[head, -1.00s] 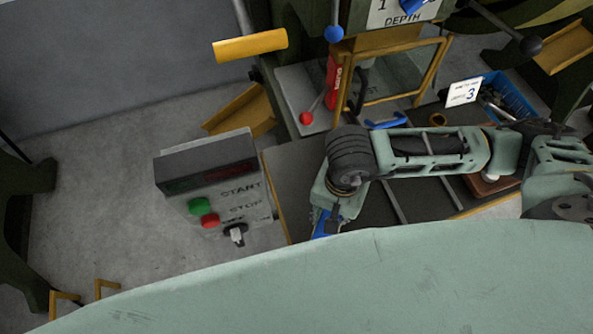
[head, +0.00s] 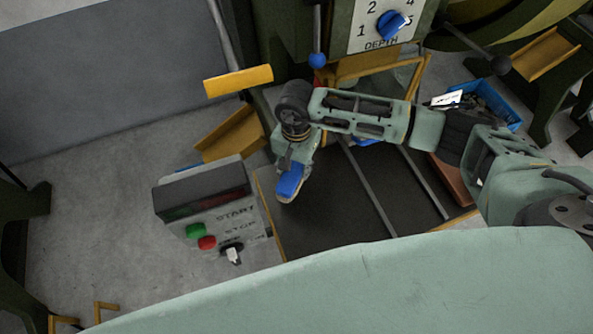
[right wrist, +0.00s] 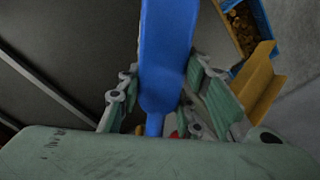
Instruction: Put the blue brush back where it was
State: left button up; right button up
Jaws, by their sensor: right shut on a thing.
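The blue brush (head: 290,181) is in my right gripper (head: 292,160), near the left side of the dark work surface (head: 345,205). The right wrist view shows the brush (right wrist: 166,55) running up between the open-spread fingers of the right gripper (right wrist: 165,95), which are shut on it. Its lower end is partly hidden by my own wrist. In the head view the brush slants down and left; I cannot tell whether it touches the surface. My left gripper is not in view.
A control box (head: 207,208) with green and red buttons stands left of the work surface. A press with a blue depth knob (head: 392,25) stands behind. A blue bin (head: 498,105) is at the back right, partly hidden by my right arm. Metal rails (head: 370,190) cross the surface.

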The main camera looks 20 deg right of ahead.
notch_tip(320, 180, down, 3)
jog(key=shift+s+f+p, duration=0.1)
jog(key=shift+p, duration=0.45)
jog(key=shift+f, duration=0.15)
jog(key=o, duration=0.6)
jog(key=shift+f+b, duration=0.1)
jog(key=shift+b, duration=0.2)
jog(key=o, duration=0.4)
jog(key=shift+o, duration=0.2)
